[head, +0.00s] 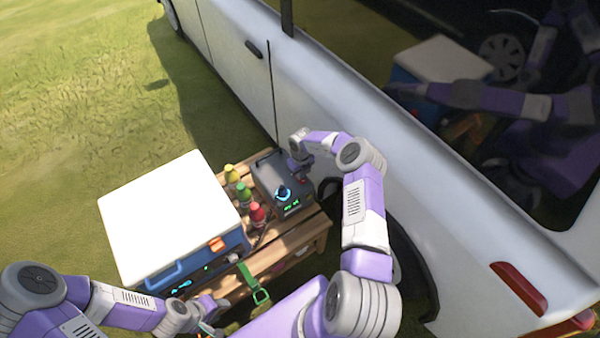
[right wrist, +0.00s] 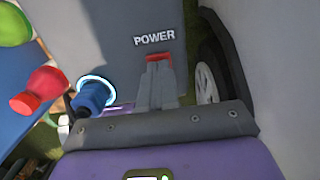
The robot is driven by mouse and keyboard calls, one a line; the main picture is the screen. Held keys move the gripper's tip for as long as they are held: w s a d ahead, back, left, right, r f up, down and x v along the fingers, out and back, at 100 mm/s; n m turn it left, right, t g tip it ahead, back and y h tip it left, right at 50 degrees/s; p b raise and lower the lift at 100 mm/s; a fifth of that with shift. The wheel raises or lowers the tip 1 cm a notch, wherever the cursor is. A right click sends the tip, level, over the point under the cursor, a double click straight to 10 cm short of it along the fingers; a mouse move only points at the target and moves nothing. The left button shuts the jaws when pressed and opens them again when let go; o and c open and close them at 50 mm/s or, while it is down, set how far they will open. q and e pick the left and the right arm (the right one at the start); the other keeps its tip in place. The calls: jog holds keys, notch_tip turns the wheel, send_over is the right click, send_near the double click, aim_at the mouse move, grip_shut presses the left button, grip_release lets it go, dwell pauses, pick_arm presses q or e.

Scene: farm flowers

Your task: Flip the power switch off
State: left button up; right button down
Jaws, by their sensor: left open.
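The dark grey power box (head: 268,170) stands on the wooden table beside the van, and its face fills the upper middle of the right wrist view (right wrist: 115,30). The red power switch (right wrist: 153,57) sits just below the white POWER label. My right gripper (right wrist: 157,68) has its fingers together with nothing between them. Its tips are right at the lower edge of the switch; I cannot tell whether they touch it. In the head view my right gripper (head: 300,168) is over the box's right side. My left gripper (head: 207,324) is open at the bottom, near the table's front.
A blue plug (right wrist: 91,96) sits in a glowing ring left of the switch. Several colored bottles (head: 244,194) stand between the box and a white-lidded blue cooler (head: 172,218). A green strap (head: 252,283) hangs at the table's front. The white van (head: 330,85) closes off the right side.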

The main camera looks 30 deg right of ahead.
pick_arm(q)
notch_tip(320, 180, up, 7)
jog(key=p, duration=0.6)
jog(key=shift+w+a, duration=0.25)
jog(key=shift+w, duration=0.1)
pick_arm(e)
notch_tip(320, 180, up, 8)
jog(key=shift+d+f, duration=0.15)
